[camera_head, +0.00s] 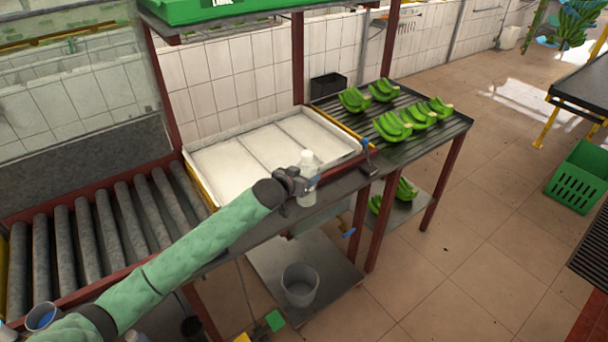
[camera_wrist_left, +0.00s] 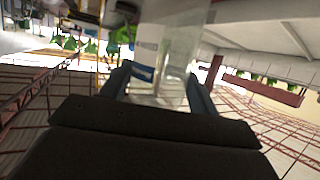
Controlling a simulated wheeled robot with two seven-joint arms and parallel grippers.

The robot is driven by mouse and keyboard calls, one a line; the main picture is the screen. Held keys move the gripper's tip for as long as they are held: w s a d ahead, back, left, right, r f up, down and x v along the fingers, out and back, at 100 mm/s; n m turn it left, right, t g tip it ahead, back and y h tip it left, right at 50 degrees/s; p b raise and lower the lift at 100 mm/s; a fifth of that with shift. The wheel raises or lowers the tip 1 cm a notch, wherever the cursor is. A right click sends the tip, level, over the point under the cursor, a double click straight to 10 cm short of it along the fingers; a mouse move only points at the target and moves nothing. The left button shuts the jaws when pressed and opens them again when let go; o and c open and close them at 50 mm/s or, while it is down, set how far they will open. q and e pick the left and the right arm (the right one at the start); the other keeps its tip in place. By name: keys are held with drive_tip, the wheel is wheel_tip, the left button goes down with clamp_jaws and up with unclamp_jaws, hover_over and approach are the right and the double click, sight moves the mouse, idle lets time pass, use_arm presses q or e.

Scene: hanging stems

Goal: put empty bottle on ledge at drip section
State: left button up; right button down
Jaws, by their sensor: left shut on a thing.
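My left gripper (camera_head: 291,184) reaches in from the left in the head view and is shut on a clear, whitish bottle (camera_head: 307,172). The bottle is upright, over or at the dark front ledge (camera_head: 331,191) of the white tray section. I cannot tell whether its base touches the ledge. In the left wrist view the bottle (camera_wrist_left: 165,60) stands between the two fingers (camera_wrist_left: 160,88) and shows a blue and white label. My right gripper is not in view.
The white drip tray (camera_head: 235,170) lies behind the ledge. Green banana bunches (camera_head: 392,125) lie on the slatted rack to the right. Grey rollers (camera_head: 97,225) fill the left. A grey bucket (camera_head: 299,284) stands on the lower shelf. A black box (camera_head: 328,85) sits behind.

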use_arm(q)
drive_tip(key=shift+f, duration=0.45)
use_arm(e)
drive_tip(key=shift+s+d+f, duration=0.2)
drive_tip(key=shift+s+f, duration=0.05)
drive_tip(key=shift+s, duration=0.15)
use_arm(q)
drive_tip(key=shift+f, duration=0.15)
drive_tip(key=o, duration=1)
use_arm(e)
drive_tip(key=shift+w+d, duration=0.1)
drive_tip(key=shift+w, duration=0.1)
use_arm(q)
drive_tip(key=b+v, duration=0.4)
drive_tip(key=v, duration=0.8)
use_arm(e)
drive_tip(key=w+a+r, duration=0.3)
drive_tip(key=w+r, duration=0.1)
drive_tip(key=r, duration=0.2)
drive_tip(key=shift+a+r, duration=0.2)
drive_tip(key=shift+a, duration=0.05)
